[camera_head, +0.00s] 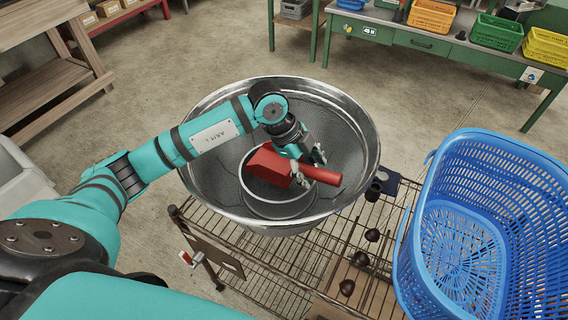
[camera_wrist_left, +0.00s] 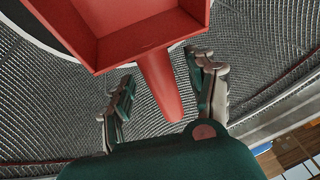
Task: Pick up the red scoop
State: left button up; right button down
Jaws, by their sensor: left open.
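The red scoop (camera_head: 268,165) lies in the large round metal sieve bowl (camera_head: 364,120), its handle pointing right in the head view. My left gripper (camera_head: 308,170) is at the scoop's handle, above the bowl. In the left wrist view the red scoop (camera_wrist_left: 140,22) shows its hollow at the top, and its handle runs down between the fingers. My left gripper (camera_wrist_left: 160,92) is open, one finger on each side of the handle, with gaps visible. Whether the fingers are level with the handle is hard to tell. My right gripper is not in view.
A blue plastic basket (camera_head: 420,190) stands at the right. The bowl is on a wire rack (camera_head: 270,262) with several dark chestnuts (camera_head: 360,258) beside it. A green bench (camera_head: 440,48) with coloured crates is at the back, a wooden table (camera_head: 50,80) at the left.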

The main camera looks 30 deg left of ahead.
pick_arm(q)
jog(key=shift+x, duration=0.75)
grip_shut()
